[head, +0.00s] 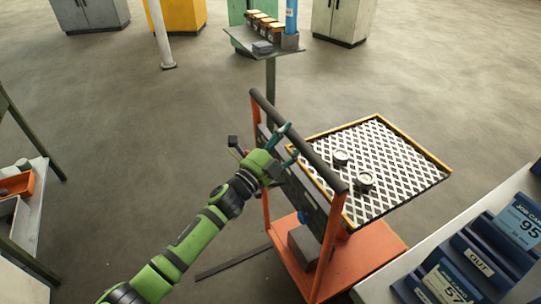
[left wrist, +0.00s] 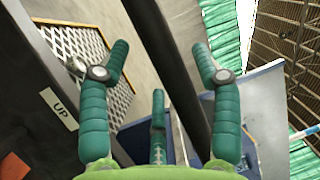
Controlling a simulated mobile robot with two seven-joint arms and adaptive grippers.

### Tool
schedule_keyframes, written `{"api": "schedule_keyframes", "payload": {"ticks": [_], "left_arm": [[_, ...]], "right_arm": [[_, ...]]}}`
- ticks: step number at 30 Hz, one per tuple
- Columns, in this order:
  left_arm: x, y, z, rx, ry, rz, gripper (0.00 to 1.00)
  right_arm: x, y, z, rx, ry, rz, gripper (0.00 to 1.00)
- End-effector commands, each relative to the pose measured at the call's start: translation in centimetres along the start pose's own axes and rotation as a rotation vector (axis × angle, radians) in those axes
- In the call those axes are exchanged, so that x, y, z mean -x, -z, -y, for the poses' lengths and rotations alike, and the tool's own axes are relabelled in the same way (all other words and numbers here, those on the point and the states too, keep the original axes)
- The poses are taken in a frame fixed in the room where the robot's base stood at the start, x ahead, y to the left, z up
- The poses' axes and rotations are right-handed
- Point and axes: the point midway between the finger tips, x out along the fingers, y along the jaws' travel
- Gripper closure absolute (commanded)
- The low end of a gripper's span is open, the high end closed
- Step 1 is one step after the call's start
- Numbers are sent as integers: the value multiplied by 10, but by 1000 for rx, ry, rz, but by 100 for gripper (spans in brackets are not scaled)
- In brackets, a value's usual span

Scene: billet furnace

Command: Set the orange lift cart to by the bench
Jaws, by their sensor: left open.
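The orange lift cart (head: 375,250) stands right of centre in the head view, with an orange base and posts and a dark push bar (head: 310,150) along its left side. Its lattice top (head: 395,160) has a yellow rim and carries two small round metal pieces (head: 365,180). My left gripper (head: 288,145) is at the push bar with its fingers spread. In the left wrist view the dark bar (left wrist: 175,75) passes between the open green fingers (left wrist: 155,85); I cannot tell whether they touch it. An "UP" label (left wrist: 59,109) shows on the cart's dark panel. My right gripper is out of view.
A pale bench top (head: 470,215) with blue card racks (head: 480,255) is close to the cart's right. A shelf with an orange bin (head: 18,185) stands at the left. A post-mounted stand (head: 265,45) and cabinets (head: 343,20) are behind. Floor between is clear.

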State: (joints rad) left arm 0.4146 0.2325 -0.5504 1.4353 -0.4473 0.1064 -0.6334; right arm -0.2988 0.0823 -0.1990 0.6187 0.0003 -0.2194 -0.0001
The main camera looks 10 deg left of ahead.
Motion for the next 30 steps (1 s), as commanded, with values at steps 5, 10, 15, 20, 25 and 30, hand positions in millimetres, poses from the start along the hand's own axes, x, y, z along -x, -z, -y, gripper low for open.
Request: {"api": "schedule_keyframes", "payload": {"ticks": [5,10,15,20,25,30], "left_arm": [[42,0,-2,1,-5,2,36],[73,0,-2,1,-5,2,36],[90,0,-1,0,-3,1,36],[93,0,-1,0,-2,1,36],[93,0,-1,0,-2,1,36],[93,0,-1,0,-2,1,36]], "right_arm": [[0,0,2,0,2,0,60],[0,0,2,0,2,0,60],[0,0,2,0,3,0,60],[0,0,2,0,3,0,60],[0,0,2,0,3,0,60],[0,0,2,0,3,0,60]]}}
